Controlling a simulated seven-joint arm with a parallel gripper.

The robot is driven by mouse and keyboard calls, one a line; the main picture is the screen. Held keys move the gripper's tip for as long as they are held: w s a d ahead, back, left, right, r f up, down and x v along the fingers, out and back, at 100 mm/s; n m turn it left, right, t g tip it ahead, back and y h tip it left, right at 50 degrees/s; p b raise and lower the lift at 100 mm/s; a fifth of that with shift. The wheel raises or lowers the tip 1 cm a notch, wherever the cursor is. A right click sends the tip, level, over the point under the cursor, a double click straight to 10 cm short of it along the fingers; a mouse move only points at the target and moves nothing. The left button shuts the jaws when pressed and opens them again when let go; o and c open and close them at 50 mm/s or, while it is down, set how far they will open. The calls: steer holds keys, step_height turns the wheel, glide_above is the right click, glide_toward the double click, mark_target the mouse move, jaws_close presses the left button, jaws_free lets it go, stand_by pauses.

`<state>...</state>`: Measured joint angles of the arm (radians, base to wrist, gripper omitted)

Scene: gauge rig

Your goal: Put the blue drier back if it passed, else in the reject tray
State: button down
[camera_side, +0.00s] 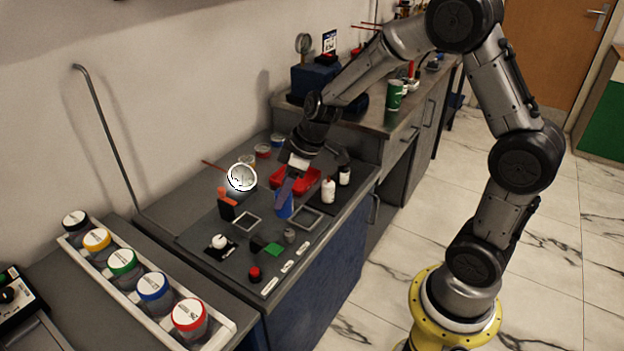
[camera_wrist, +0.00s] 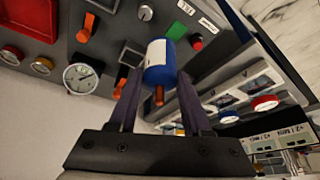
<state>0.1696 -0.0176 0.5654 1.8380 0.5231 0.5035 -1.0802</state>
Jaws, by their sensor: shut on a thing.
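My gripper (camera_side: 284,190) is shut on the blue drier (camera_side: 285,208), a short blue cylinder. In the wrist view the drier (camera_wrist: 160,62) shows a white label band and sits between the two fingers of my gripper (camera_wrist: 160,82). It is over the bench between two square frames; I cannot tell whether it touches the surface. A red tray (camera_side: 313,187) lies just behind it, and also shows at the upper left of the wrist view (camera_wrist: 28,32). A round white dial gauge (camera_side: 242,177) stands to the left; its reading is too small to tell.
A white rack (camera_side: 220,335) at the lower left holds several jars with coloured lids. A red button (camera_side: 254,274) and a green square (camera_side: 273,249) are at the front. Two small bottles (camera_side: 328,191) stand right of the drier. An orange-handled part (camera_side: 228,203) is near the gauge.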

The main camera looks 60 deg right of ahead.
steer(key=d+m+h, duration=0.2)
steer(key=d+m, duration=0.4)
steer(key=d, duration=1.3)
steer(key=s+d+m+h, duration=0.1)
steer(key=s+d+m, duration=0.1)
steer(key=s+d, duration=0.35)
steer(key=s+d+m+h, duration=0.1)
steer(key=s+d+m, duration=0.1)
steer(key=d, duration=0.6)
steer(key=shift+w+d+f, duration=1.55)
steer(key=shift+d+f, duration=0.2)
steer(key=shift+f, duration=0.5)
steer(key=shift+w+d+f, duration=1.5)
steer(key=shift+d+f, duration=0.25)
steer(key=shift+f, duration=0.45)
steer(key=shift+w+d+f, duration=1.55)
steer(key=shift+d+f, duration=0.2)
steer(key=shift+f, duration=0.5)
steer(key=shift+f, duration=0.1)
steer(key=shift+c, duration=1.7)
jaws_free()
